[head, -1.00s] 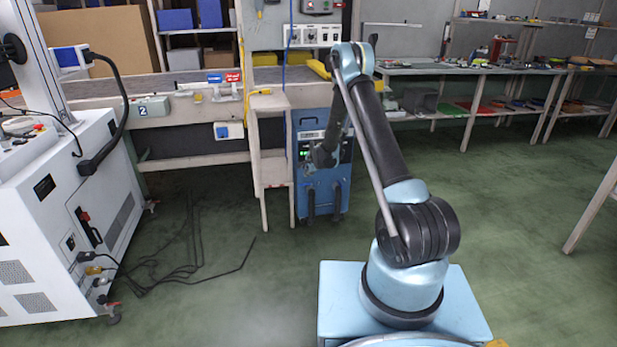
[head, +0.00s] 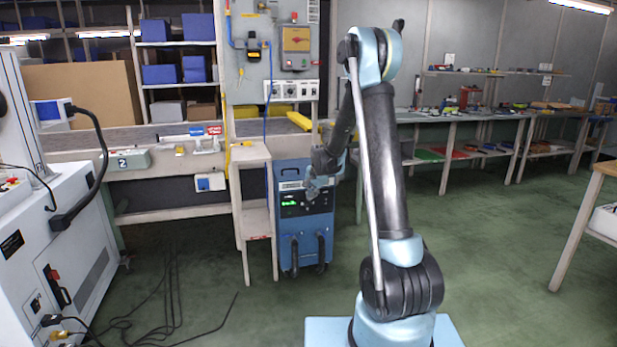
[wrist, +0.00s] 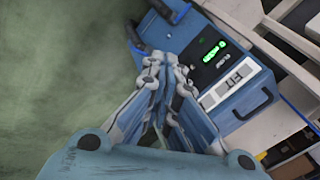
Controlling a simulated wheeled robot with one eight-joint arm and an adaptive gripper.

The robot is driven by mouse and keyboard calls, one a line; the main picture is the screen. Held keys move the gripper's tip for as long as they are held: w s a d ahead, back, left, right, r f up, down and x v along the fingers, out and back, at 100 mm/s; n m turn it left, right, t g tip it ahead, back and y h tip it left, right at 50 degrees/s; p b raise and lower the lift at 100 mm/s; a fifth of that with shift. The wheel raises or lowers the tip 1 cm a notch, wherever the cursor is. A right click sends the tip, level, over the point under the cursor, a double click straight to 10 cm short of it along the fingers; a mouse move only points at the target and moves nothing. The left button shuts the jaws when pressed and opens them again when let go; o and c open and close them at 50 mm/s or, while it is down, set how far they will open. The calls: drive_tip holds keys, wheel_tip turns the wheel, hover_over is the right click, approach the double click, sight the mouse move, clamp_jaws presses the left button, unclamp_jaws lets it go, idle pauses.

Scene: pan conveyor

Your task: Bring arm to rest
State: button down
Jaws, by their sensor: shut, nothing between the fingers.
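My arm rises from its light blue base at the lower right of the head view. Its upper arm stands nearly upright, and the forearm folds down from the elbow on the far side. My gripper (head: 316,190) hangs at the end of the forearm, in front of the blue machine (head: 289,255) in the picture. In the wrist view my gripper (wrist: 163,68) has its fingers drawn together with nothing between them. The blue machine with green lit digits also shows in the wrist view (wrist: 240,112), beyond the fingers. The gap between them is hard to judge.
A white cabinet (head: 60,250) stands at the left, with black cables (head: 165,310) on the green floor. A workbench (head: 180,208) with a small side stand (head: 258,215) is behind. A long table (head: 470,116) runs along the back right. The floor at the right is open.

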drive_tip(key=s+d+r+n+g, duration=0.15)
drive_tip(key=s+d+r, duration=0.25)
drive_tip(key=s, duration=0.5)
drive_tip(key=s+d+r+n+h, duration=0.15)
drive_tip(key=s+d+r, duration=0.25)
drive_tip(key=s, duration=0.4)
drive_tip(key=s+d+r+n, duration=0.2)
drive_tip(key=s+d+r, duration=0.25)
drive_tip(key=s, duration=0.45)
drive_tip(key=s+d+f+n, duration=0.1)
drive_tip(key=s+f, duration=0.1)
drive_tip(key=s, duration=0.6)
drive_tip(key=s+d+f+n+g, duration=0.1)
drive_tip(key=s+d+f+n, duration=0.1)
drive_tip(key=s, duration=0.7)
drive_tip(key=s+d+f+n, duration=0.1)
drive_tip(key=s+f, duration=0.1)
drive_tip(key=s, duration=0.6)
drive_tip(key=shift+s+d+f+n+g, duration=0.25)
drive_tip(key=shift+d+f+n+g, duration=0.05)
drive_tip(key=shift+d+n+g, duration=0.1)
drive_tip(key=shift+w+f, duration=0.2)
drive_tip(key=shift+w, duration=0.25)
